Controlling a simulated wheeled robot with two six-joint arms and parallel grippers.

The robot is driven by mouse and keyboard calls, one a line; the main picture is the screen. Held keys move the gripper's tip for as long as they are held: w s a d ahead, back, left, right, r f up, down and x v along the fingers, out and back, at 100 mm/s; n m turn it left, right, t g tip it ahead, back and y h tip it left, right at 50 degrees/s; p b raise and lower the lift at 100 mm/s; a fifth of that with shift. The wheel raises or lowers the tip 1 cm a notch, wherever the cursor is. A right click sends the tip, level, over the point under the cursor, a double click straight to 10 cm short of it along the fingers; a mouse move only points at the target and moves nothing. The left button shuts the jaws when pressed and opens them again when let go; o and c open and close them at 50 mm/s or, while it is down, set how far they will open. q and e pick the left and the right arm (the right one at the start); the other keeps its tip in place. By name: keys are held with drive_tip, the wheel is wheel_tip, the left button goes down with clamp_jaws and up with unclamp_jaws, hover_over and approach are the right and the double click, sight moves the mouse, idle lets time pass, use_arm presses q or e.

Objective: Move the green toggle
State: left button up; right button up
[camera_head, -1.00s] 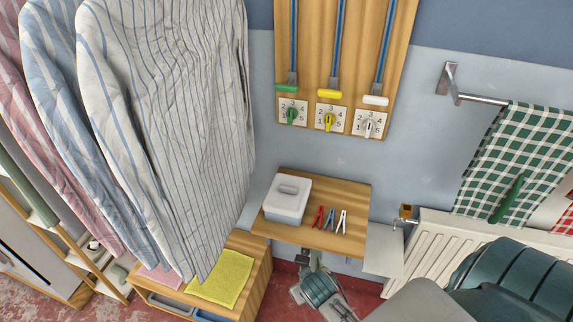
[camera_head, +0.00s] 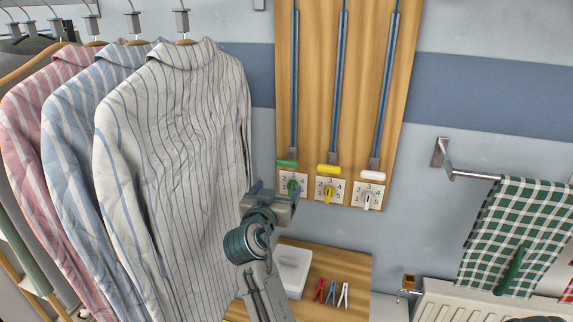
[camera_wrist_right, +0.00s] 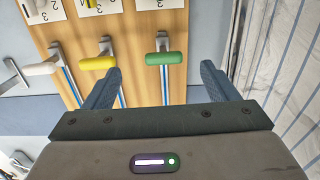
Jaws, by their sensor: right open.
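The board carries a green handle (camera_head: 288,163) at the lower end of the left blue rod, just above a dial plate with a green knob (camera_head: 292,187). I cannot tell which of these two is the toggle. The right wrist view shows the green handle (camera_wrist_right: 166,58) in line with the gap between my fingers, apart from both. My right gripper (camera_head: 277,190) is open and empty, in front of the board's lower left corner, and partly covers the green dial plate. My left gripper is not in view.
Beside the green one are a yellow handle (camera_head: 328,169) and a white handle (camera_head: 373,176), each above its own dial. Striped shirts (camera_head: 175,150) hang close on the left. Below, a shelf (camera_head: 350,270) holds a white box (camera_head: 294,270) and several pegs.

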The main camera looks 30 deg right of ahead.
sight(286, 163)
drive_tip(key=shift+h, duration=0.3)
drive_tip(key=w+d+p, duration=0.1)
drive_tip(key=w+d, duration=0.1)
drive_tip(key=w+d+r+p, duration=0.1)
drive_tip(key=w+d+p, duration=0.1)
drive_tip(key=w+d+r+p, duration=0.1)
drive_tip(key=w+d, duration=0.2)
drive_tip(key=shift+r+p, duration=0.15)
drive_tip(key=shift+p, duration=0.2)
drive_tip(key=shift+w+d+m, duration=0.3)
drive_tip(key=shift+w+d, duration=0.1)
drive_tip(key=shift+d, duration=0.15)
